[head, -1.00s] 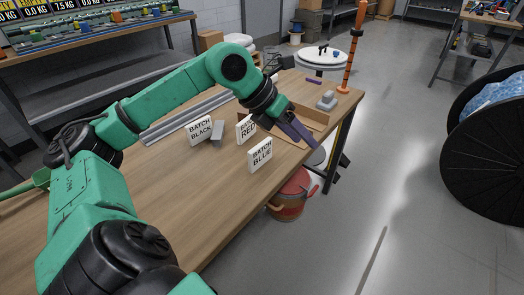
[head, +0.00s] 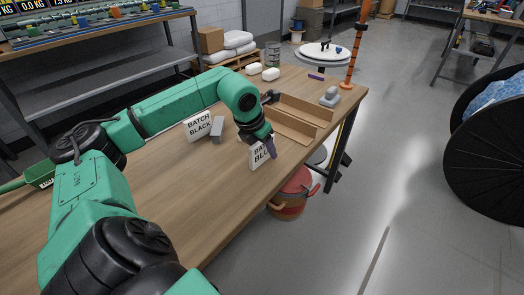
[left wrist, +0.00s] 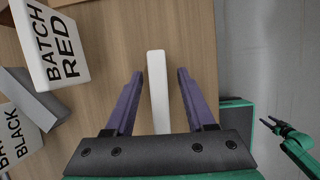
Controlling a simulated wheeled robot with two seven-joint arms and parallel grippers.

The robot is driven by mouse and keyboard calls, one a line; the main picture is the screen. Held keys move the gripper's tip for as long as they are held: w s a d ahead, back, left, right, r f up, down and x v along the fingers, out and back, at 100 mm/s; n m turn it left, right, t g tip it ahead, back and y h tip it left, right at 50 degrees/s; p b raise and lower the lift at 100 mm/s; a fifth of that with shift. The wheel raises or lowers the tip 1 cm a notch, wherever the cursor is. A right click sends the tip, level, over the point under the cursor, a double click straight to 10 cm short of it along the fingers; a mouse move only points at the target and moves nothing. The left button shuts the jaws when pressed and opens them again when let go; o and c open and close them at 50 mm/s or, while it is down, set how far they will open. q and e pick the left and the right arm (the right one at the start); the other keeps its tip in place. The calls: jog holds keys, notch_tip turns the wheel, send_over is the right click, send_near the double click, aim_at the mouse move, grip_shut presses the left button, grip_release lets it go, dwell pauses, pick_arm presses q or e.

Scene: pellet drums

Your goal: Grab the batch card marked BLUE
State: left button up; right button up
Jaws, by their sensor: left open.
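The white batch card marked BLUE (head: 257,161) stands on the wooden table near its right edge. My left gripper (head: 271,149) is over it and covers part of its lettering in the head view. In the left wrist view, a white card seen from above as a narrow strip (left wrist: 157,85) lies between the two purple fingers of my left gripper (left wrist: 157,98). The fingers are open, with a gap on each side of the card. What seems to be my right gripper (left wrist: 282,127) shows small and dark at the right of the left wrist view; its jaw state is unclear.
The card marked RED (left wrist: 55,45) stands to the left in the left wrist view. The card marked BLACK (head: 199,127) stands farther left, beside a grey block (head: 217,130). An open cardboard tray (head: 305,108) lies behind. The near table is clear.

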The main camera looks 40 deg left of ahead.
pick_arm(q)
jog(key=shift+f, duration=0.3)
dwell(0.4)
grip_shut()
